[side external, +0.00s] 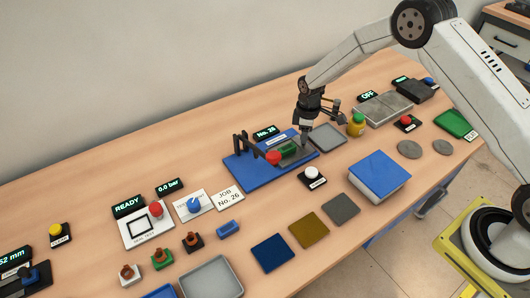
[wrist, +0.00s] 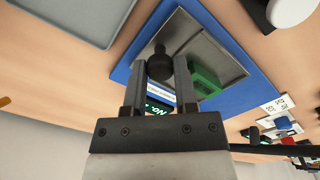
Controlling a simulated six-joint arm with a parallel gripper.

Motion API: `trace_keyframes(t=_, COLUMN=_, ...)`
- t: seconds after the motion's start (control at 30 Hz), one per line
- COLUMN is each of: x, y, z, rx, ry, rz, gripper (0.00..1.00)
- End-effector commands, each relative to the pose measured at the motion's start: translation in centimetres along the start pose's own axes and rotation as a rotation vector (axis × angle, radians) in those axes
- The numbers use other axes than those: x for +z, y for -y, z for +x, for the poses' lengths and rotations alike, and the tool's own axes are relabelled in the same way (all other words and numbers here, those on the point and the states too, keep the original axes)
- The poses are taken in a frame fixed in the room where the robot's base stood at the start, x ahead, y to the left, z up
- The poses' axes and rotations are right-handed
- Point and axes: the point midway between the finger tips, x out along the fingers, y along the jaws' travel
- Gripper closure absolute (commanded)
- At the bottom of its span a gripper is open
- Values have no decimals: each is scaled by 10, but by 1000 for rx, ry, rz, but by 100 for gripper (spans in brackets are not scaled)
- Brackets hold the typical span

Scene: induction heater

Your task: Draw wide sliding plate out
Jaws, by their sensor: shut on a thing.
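A blue base (side external: 245,175) lies in the middle of the table, and it fills much of the wrist view (wrist: 245,82). My gripper (wrist: 160,72) is shut on a round black knob (wrist: 160,64) by the plate's edge. In the side view my gripper (side external: 304,140) points down over the base's right part and hides the knob. I cannot tell how far the plate reaches out.
A grey tray (side external: 327,136) and a yellow-green jar (side external: 356,124) are close on the right. A white button (side external: 311,174) and a blue box (side external: 379,174) stand in front.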

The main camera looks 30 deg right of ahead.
Motion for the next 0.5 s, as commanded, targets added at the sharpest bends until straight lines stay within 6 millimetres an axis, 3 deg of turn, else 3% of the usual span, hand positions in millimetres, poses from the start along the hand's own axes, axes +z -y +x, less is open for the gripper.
trace_keyframes(t=0.07, x=4, y=-5, z=-1, rx=6, ry=2, rz=3, gripper=100)
trace_keyframes(t=0.1, x=4, y=-5, z=-1, rx=6, ry=2, rz=3, gripper=58)
trace_keyframes(t=0.2, x=4, y=-5, z=-1, rx=5, ry=2, rz=3, gripper=29)
trace_keyframes(t=0.5, x=3, y=-3, z=0, rx=3, ry=2, rz=2, gripper=29)
